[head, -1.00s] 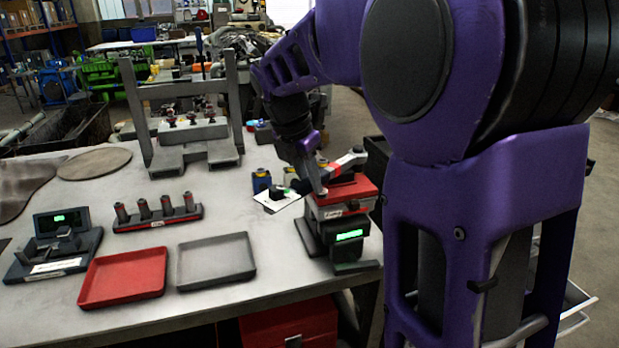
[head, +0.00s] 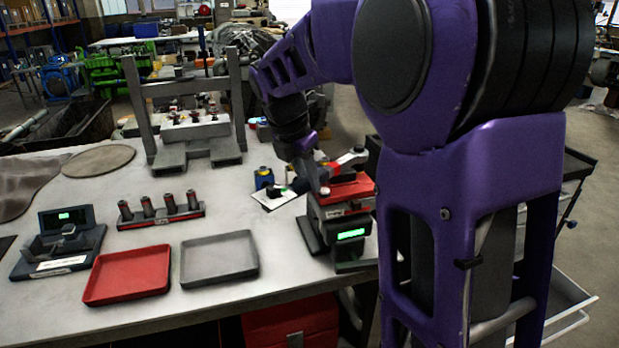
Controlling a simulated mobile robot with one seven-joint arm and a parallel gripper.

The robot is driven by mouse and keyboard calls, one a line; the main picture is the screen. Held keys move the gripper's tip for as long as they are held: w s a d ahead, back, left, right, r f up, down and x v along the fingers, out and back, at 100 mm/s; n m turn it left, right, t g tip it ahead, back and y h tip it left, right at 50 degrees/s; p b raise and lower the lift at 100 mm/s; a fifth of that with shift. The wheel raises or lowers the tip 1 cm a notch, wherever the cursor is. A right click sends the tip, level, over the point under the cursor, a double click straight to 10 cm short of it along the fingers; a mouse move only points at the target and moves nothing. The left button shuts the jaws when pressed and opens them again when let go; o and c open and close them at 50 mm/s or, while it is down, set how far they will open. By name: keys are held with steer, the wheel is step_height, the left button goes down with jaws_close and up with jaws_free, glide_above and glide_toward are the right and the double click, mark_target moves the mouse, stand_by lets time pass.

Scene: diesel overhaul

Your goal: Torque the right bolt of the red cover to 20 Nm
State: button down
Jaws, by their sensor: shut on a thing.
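The red cover (head: 352,188) sits on top of a dark fixture (head: 318,232) with a lit green display, at the right front of the bench. My gripper (head: 322,184) is at the cover's left side, low over it. It is shut on a wrench-like tool (head: 350,158) with a grey end and a red band, which slants up to the right above the cover. The tool's working end and the cover's bolts are hidden or too small to make out, so I cannot tell whether the tool sits on the right bolt.
A red tray (head: 127,275) and a grey tray (head: 219,259) lie left of the fixture. A rack of dark cylinders (head: 160,213), a device with a green display (head: 60,245) and a grey frame stand (head: 195,157) stand further left and back. A white card (head: 272,199) lies near my gripper.

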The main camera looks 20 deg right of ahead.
steer(key=shift+w+a+r, duration=0.1)
steer(key=shift+w+a, duration=0.15)
steer(key=shift+w, duration=0.15)
steer(key=shift+w, duration=0.1)
steer(key=shift+w+a+m, duration=0.2)
steer(key=shift+w+m, duration=0.15)
steer(key=shift+m, duration=0.05)
steer(key=shift+w+a+m, duration=0.1)
steer(key=shift+w+m, duration=0.2)
steer(key=shift+w, duration=0.05)
stand_by(0.3)
steer(key=shift+w, duration=0.1)
steer(key=shift+w+a+m+g, duration=0.15)
steer(key=shift+w+m+g, duration=0.15)
steer(key=shift+w+m, duration=0.1)
steer(key=shift+w, duration=0.1)
stand_by(0.4)
